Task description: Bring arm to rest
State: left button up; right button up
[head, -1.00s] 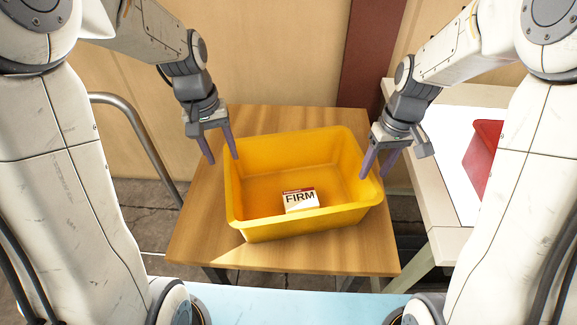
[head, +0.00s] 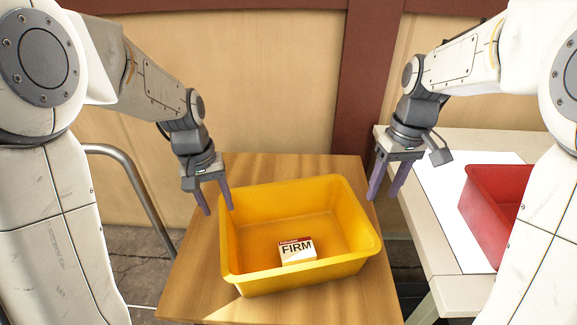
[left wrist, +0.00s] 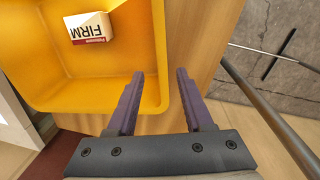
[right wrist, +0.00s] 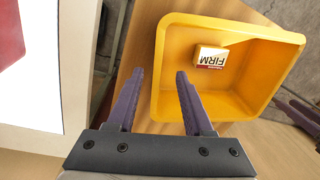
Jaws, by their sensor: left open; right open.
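My left gripper (head: 219,211) is open and empty by the left rim of a yellow bin (head: 300,285). In the left wrist view its fingers (left wrist: 157,72) point down beside the bin's edge. My right gripper (head: 382,199) is open and empty, just off the bin's right rim. In the right wrist view its fingers (right wrist: 160,72) are apart with nothing between them. A small white box marked FIRM (head: 297,251) with a red band lies inside the bin. It also shows in the left wrist view (left wrist: 90,28) and right wrist view (right wrist: 210,57).
The bin stands on a wooden table (head: 190,285). To the right, a pale table (head: 430,240) carries a white sheet (head: 455,215) and a red bin (head: 490,205). A curved metal rail (head: 140,185) stands at the left. A wall is behind.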

pick_arm(q)
jog(key=shift+d, duration=0.1)
pick_arm(e)
jog(key=shift+a, duration=0.1)
pick_arm(q)
jog(key=s+d+r+m+p, duration=0.2)
jog(key=s+d+m, duration=0.3)
jog(key=s, duration=0.5)
jog(key=s+d+r+m+p, duration=0.3)
jog(key=s+d, duration=0.4)
jog(key=s, duration=0.3)
jog(key=shift+s+d+r+m, duration=0.2)
jog(key=shift+s+r+m, duration=0.15)
jog(key=shift+r+m, duration=0.7)
pick_arm(e)
jog(key=s+a+n, duration=0.2)
jog(key=s+a, duration=0.4)
jog(key=s, duration=0.4)
jog(key=s+a+r+n, duration=0.1)
jog(key=s+a+n, duration=0.1)
jog(key=s+a, duration=0.4)
jog(key=s, duration=0.5)
jog(key=shift+s+a+r, duration=0.15)
jog(key=shift+a, duration=0.15)
pick_arm(q)
jog(key=shift+d+f, duration=0.1)
jog(key=shift+f, duration=0.1)
pick_arm(e)
jog(key=shift+d, duration=0.1)
